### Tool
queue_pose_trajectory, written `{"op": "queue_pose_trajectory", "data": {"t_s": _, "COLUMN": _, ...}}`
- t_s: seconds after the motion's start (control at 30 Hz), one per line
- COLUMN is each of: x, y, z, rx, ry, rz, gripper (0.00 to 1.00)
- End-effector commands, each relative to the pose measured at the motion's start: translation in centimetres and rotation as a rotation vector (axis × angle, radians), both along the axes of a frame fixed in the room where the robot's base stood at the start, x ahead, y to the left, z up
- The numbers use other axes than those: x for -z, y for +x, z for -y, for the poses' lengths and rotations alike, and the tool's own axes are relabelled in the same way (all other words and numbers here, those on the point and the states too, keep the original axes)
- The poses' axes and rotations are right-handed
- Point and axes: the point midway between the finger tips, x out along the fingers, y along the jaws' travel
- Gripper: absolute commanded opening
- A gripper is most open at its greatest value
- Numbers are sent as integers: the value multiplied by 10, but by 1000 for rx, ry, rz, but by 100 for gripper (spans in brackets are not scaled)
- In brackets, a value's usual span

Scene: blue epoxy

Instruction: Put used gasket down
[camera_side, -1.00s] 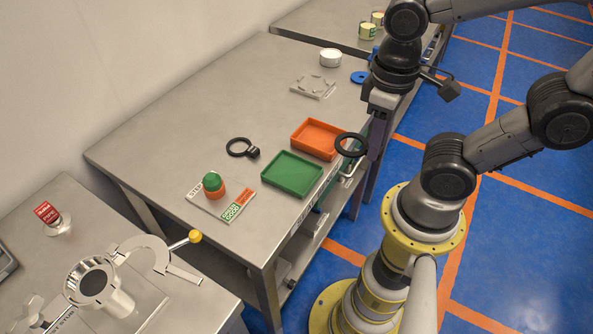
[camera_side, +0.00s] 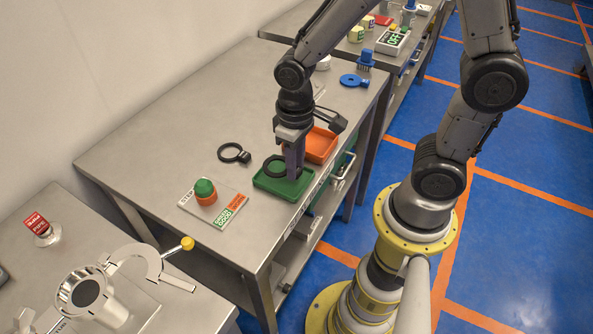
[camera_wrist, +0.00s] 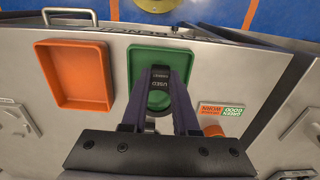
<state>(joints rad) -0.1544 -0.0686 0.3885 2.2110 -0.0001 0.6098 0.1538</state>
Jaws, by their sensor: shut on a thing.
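My gripper (camera_side: 291,172) is shut on the tab of the used gasket, a black ring (camera_side: 272,167) that shows over the green tray (camera_side: 284,194). In the wrist view my gripper (camera_wrist: 161,75) grips the tab marked USED (camera_wrist: 160,84), with the green tray (camera_wrist: 136,60) around and below it. The ring is partly hidden by the fingers and tab there. I cannot tell whether it touches the tray floor. The orange tray (camera_side: 322,143) is beside the green one and looks empty in the wrist view (camera_wrist: 74,74).
A second black ring with a tab (camera_side: 234,153) lies on the steel table. A plate (camera_side: 222,212) with green and orange labels bears a green-topped orange piece (camera_side: 205,191). A blue item (camera_side: 353,80) lies at the far end. The table's left part is clear.

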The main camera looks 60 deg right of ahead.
Motion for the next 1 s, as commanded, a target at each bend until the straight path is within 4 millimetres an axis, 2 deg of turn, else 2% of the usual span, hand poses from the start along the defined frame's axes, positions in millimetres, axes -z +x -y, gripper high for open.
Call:
{"op": "queue_pose_trajectory", "data": {"t_s": 0.1, "x": 18, "y": -3, "z": 0, "rx": 0, "ry": -1, "rz": -8, "gripper": 0}}
{"op": "queue_pose_trajectory", "data": {"t_s": 0.2, "x": 25, "y": -2, "z": 0, "rx": 0, "ry": -1, "rz": -5, "gripper": 0}}
{"op": "queue_pose_trajectory", "data": {"t_s": 0.6, "x": 29, "y": -2, "z": 0, "rx": 0, "ry": -1, "rz": -4, "gripper": 0}}
{"op": "queue_pose_trajectory", "data": {"t_s": 0.63, "x": 29, "y": -2, "z": 0, "rx": 0, "ry": -1, "rz": -4, "gripper": 30}}
{"op": "queue_pose_trajectory", "data": {"t_s": 0.77, "x": 28, "y": -2, "z": 0, "rx": 0, "ry": -1, "rz": -3, "gripper": 53}}
{"op": "queue_pose_trajectory", "data": {"t_s": 0.8, "x": 28, "y": -2, "z": 0, "rx": 0, "ry": -1, "rz": -3, "gripper": 58}}
{"op": "queue_pose_trajectory", "data": {"t_s": 1.0, "x": 28, "y": -2, "z": 0, "rx": 0, "ry": -1, "rz": -4, "gripper": 58}}
